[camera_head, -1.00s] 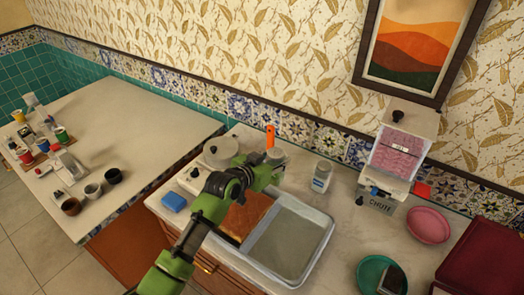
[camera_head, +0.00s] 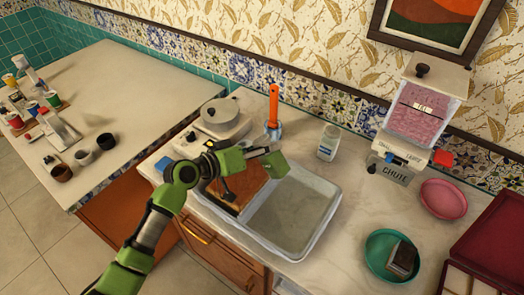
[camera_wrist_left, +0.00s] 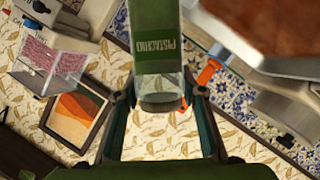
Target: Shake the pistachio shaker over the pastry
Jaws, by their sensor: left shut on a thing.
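My left gripper (camera_head: 252,156) is shut on the pistachio shaker. In the left wrist view the shaker (camera_wrist_left: 160,48) has a green body marked "PISTACHIO" and a clear end held between the fingers (camera_wrist_left: 160,118). In the head view the shaker (camera_head: 273,164) shows as a small green block above the tray's back edge. Its exact tilt is hard to tell. The brown pastry (camera_head: 243,190) lies in the left part of the tray, partly hidden by my arm and gripper. The pastry (camera_wrist_left: 275,22) also shows at the wrist view's top right. My right gripper is not in view.
The grey tray (camera_head: 292,215) is bare on its right side. Behind stand a white round-topped device (camera_head: 224,117), an orange-handled tool (camera_head: 273,103) and a white jar (camera_head: 328,142). A chute dispenser (camera_head: 420,115), pink dish (camera_head: 443,199) and teal dish (camera_head: 383,247) stand right.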

